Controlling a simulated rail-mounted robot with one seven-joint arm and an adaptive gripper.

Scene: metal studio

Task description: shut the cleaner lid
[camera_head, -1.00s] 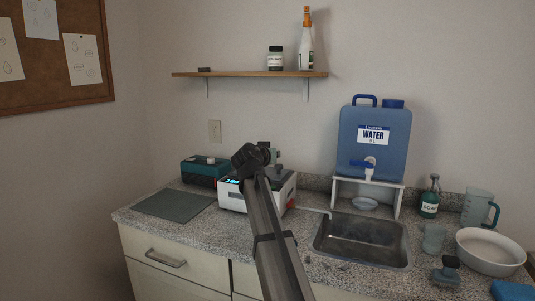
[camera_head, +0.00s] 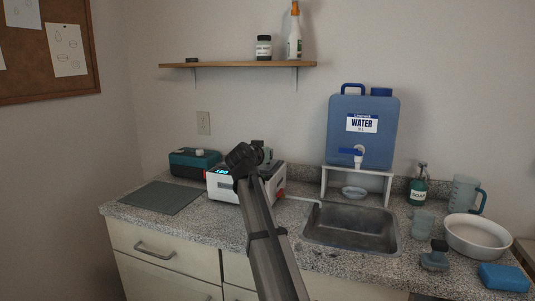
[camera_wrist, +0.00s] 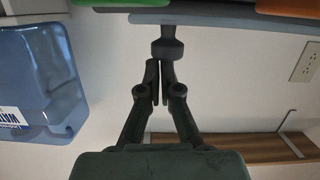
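The cleaner (camera_head: 222,187) is a white box with a lit blue display and a red patch at its right side. It stands on the counter behind my arm, which hides most of its top, so the lid's angle is unclear in the head view. In the wrist view, which is upside down, a grey plate (camera_wrist: 215,21), likely the lid, crosses the top with a dark knob (camera_wrist: 168,49) on a short stem. My gripper (camera_wrist: 159,64) has its fingertips together right by the knob, with nothing visible between them. Whether they touch the knob is unclear.
A teal box (camera_head: 190,163) stands left of the cleaner, behind a dark mat (camera_head: 160,198). The sink (camera_head: 350,228) and the blue water tank (camera_head: 362,145) on its white stand are to the right. A wooden shelf (camera_head: 235,65) hangs above. Soap (camera_head: 418,188) and a white bowl (camera_head: 476,236) are farther right.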

